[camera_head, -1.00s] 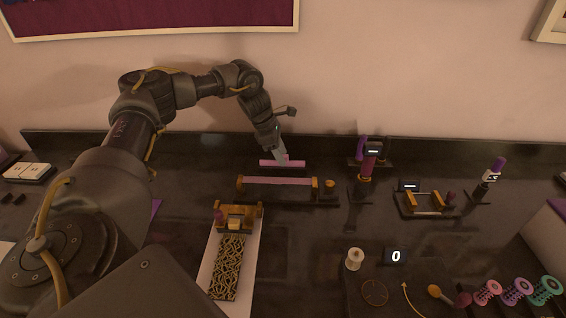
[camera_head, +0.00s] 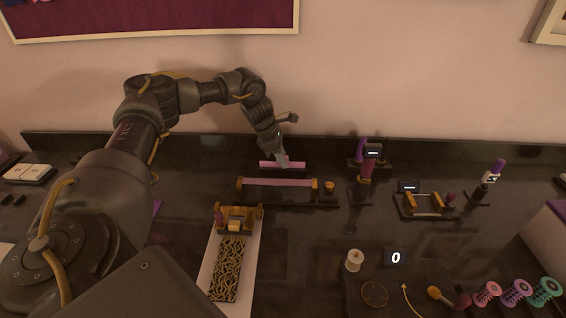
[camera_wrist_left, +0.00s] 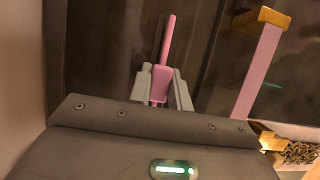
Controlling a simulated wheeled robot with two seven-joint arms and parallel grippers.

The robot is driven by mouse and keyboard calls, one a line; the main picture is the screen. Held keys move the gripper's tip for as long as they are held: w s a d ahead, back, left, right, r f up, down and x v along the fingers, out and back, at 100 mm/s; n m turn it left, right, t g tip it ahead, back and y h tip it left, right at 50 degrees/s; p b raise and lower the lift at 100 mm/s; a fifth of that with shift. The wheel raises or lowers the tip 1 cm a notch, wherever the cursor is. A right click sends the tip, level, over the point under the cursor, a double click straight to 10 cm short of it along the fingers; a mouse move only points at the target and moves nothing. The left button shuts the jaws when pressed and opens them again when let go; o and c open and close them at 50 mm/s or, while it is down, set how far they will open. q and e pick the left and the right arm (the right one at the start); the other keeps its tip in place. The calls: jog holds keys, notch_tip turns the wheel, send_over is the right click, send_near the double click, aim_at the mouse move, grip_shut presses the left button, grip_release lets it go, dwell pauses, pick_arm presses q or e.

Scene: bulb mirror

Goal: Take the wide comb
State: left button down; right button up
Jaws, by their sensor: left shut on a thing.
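A pink bar (camera_head: 270,164), likely the wide comb, lies in front of the back wall behind a wooden-ended stand; I see no teeth on it. My left gripper (camera_head: 284,161) reaches down onto it from the left. In the left wrist view the pink bar (camera_wrist_left: 167,45) stands between the two grey fingertips of my left gripper (camera_wrist_left: 160,88), which is shut on its near end. Whether the bar is clear of its support I cannot tell. My right gripper is not in view.
A stand with a pink strip (camera_head: 278,182) lies just in front. Dark posts (camera_head: 363,180) and a small frame (camera_head: 425,203) stand to the right. A white mat (camera_head: 211,265) with a gold lattice lies nearer. Several coloured rollers (camera_head: 515,292) are at the lower right.

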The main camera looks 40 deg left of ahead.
pick_arm(q)
jog(key=shift+r, duration=0.1)
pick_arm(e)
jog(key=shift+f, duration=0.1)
